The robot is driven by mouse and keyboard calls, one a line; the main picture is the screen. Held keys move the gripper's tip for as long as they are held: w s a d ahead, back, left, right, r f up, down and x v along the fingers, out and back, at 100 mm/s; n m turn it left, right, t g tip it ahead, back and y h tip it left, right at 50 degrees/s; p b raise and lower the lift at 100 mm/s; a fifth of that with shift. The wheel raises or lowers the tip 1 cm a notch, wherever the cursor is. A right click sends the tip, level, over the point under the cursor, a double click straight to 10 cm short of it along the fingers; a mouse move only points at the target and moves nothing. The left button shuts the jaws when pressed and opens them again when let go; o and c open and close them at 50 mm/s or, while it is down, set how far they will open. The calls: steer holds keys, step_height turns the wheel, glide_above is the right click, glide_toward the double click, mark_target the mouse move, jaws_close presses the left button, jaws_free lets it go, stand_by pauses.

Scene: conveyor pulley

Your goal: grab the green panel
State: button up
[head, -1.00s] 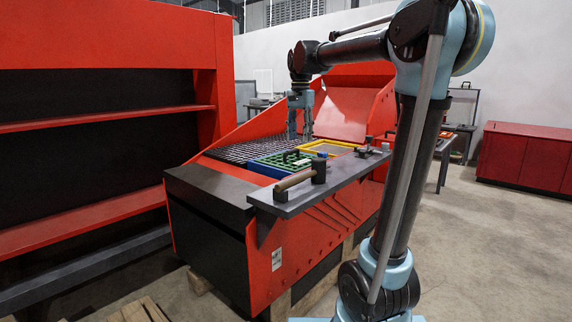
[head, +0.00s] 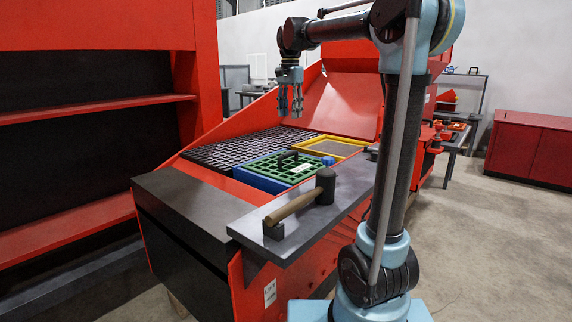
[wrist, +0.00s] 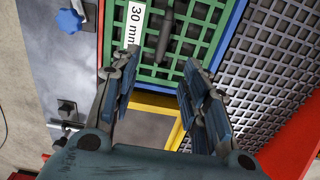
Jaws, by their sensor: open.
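The green panel (head: 276,171) is a square grid with a dark handle and a white label. It sits in a blue frame (head: 258,181) on the red machine. In the wrist view the green panel (wrist: 201,40) fills the upper middle, its dark handle (wrist: 165,32) lying along it beside a label reading 30 mm. My gripper (head: 290,114) hangs above the machine's deck, fingers pointing down, clear of the panel. In the wrist view my gripper (wrist: 160,75) is open and empty, its fingers on either side of the handle's line. They hide part of the panel's near edge.
A yellow-framed screen (head: 330,148) lies beyond the green panel, and a dark grid deck (head: 235,150) lies left of it. A mallet (head: 300,201) rests on the grey side shelf (head: 340,200). The red sloped hood (head: 335,90) rises behind.

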glide_above(288, 154)
steer(key=w, duration=0.2)
step_height(288, 154, down, 11)
steer(key=shift+s+d+r, duration=0.1)
steer(key=shift+d, duration=0.05)
steer(key=shift+s+f, duration=0.1)
steer(key=shift+f, duration=3.2)
steer(key=shift+c, duration=0.6)
jaws_close()
